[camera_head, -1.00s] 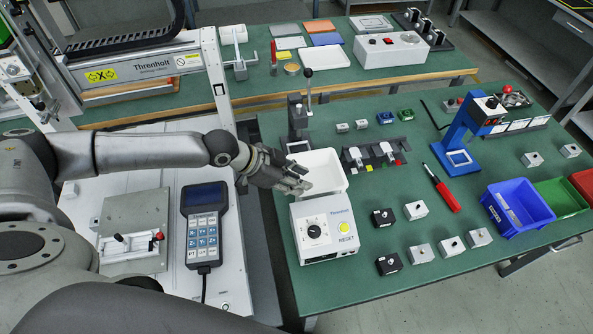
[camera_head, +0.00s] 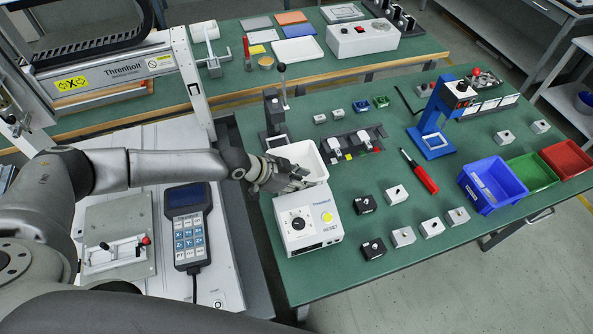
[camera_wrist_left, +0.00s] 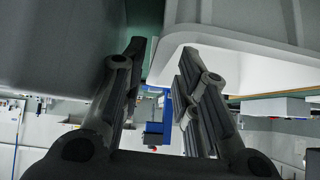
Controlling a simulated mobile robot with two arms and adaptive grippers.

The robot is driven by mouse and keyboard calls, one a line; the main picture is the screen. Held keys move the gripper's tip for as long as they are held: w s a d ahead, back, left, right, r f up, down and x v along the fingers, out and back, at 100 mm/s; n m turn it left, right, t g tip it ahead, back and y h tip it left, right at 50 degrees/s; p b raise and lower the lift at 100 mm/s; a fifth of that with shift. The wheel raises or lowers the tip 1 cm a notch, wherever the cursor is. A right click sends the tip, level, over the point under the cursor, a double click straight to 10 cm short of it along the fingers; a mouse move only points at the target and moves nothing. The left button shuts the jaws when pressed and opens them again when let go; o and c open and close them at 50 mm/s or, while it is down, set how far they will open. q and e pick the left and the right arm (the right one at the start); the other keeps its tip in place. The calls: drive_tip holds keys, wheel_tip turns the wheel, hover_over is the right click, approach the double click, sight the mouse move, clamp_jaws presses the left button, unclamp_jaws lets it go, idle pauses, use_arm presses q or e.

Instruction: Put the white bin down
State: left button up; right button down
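The white bin (camera_head: 306,157) sits on the green table, directly behind the control box with the dial. My left gripper (camera_head: 300,181) reaches in from the left and overlaps the near side of the bin, hiding part of its rim. In the left wrist view the bin's rim and wall (camera_wrist_left: 255,50) fill the upper right. The fingers of the left gripper (camera_wrist_left: 160,52) stand apart there, with a visible gap between them. The right finger overlaps the bin's rim; I cannot tell whether it touches. My right gripper is not in view.
The control box (camera_head: 308,222) stands close in front of the bin. A fixture with a lever (camera_head: 275,120) is behind it, and a clamp rail (camera_head: 350,145) is to its right. Small blocks, a red screwdriver (camera_head: 420,172) and a blue bin (camera_head: 492,186) lie farther right.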

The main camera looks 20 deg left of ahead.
use_arm(q)
drive_tip(key=shift+w+d+f, duration=0.3)
drive_tip(key=shift+d+f, duration=0.05)
drive_tip(key=shift+f, duration=0.1)
drive_tip(key=shift+c, duration=0.4)
drive_tip(key=c, duration=0.5)
clamp_jaws()
drive_tip(key=shift+r, duration=0.1)
